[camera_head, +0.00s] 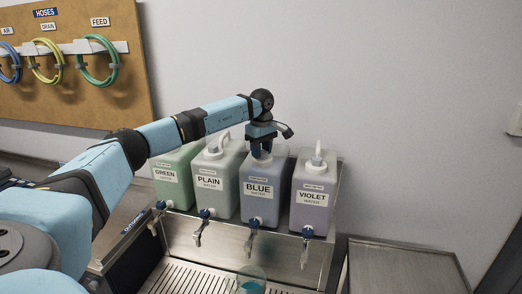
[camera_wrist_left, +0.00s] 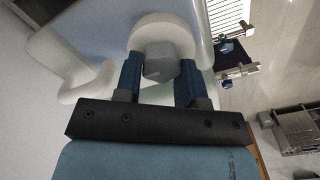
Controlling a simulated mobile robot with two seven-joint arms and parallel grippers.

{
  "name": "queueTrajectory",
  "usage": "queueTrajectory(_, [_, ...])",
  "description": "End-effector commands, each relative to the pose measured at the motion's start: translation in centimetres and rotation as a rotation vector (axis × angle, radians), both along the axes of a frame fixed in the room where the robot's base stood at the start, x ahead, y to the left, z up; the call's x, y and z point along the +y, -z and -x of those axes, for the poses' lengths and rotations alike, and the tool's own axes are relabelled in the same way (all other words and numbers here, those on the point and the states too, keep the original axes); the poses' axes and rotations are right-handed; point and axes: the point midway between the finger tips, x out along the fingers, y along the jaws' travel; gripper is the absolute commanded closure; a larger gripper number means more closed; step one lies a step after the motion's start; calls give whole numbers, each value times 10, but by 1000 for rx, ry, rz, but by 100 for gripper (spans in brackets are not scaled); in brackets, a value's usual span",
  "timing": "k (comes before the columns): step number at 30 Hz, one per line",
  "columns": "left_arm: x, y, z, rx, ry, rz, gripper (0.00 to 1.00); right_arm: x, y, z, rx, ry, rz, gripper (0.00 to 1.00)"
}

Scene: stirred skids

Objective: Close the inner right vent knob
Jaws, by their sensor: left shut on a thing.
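The blue-water jug (camera_head: 255,205) is the inner right one in a row of jugs on a metal stand. My left gripper (camera_head: 261,150) reaches down onto its top and hides its vent knob in the head view. In the left wrist view the vent knob (camera_wrist_left: 160,62) is a grey faceted piece on a round white neck. The blue fingers of my left gripper (camera_wrist_left: 160,78) are on either side of it, shut on it. How far the knob is turned cannot be told. My right gripper is not in view.
The violet-water jug (camera_head: 311,200) stands close on the right. The plain-water jug (camera_head: 217,180) and green-water jug (camera_head: 174,178) stand on the left. Taps line the front, above a slatted drain (camera_head: 190,279) and a cup (camera_head: 250,280) of blue-green liquid. A hose board (camera_head: 60,90) hangs behind.

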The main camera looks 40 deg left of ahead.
Motion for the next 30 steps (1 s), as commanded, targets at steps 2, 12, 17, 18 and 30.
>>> queueTrajectory(2, [-2,1,0,1,30,2,87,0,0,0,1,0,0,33])
queueTrajectory(12, [-2,1,0,2,83,1,87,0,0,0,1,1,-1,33])
queueTrajectory(17, [-2,1,0,2,84,1,87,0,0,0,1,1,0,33])
queueTrajectory(18, [-2,1,0,2,83,1,87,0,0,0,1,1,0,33])
queueTrajectory(30, [-1,1,0,2,81,0,38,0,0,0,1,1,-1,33])
